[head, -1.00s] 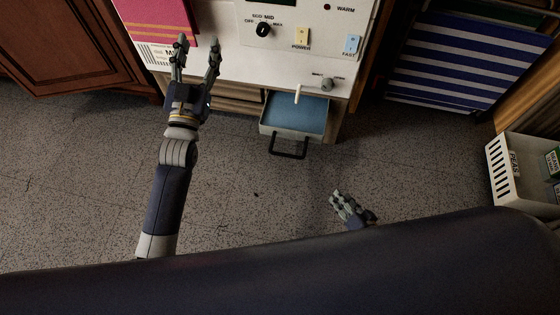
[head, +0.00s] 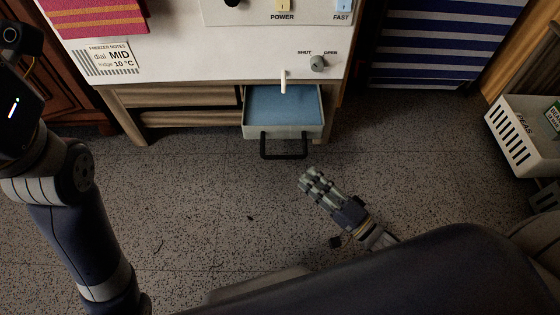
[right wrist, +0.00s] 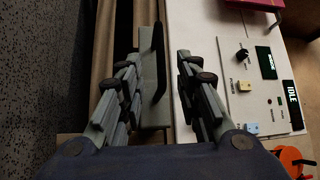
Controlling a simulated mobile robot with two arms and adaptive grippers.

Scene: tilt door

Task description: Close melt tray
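The melt tray (head: 250,131) is a pale grey-green drawer with a blue inside, pulled out under the white appliance front (head: 200,62). A black bar handle (head: 284,156) is on its front. My right gripper (head: 306,178) is just in front of the handle, apart from it in the head view. In the right wrist view my right gripper (right wrist: 155,72) has its fingers spread, with nothing held. The tray (right wrist: 153,100) and its handle (right wrist: 158,62) show beyond, between the fingers. My left arm comes in at the left edge; its fingers are out of the picture.
A small knob (head: 318,64) marked shut and open and a white spout (head: 284,82) sit above the tray. A white basket (head: 520,140) stands at the right, a blue striped cloth (head: 440,45) at the back. The floor before the tray is clear.

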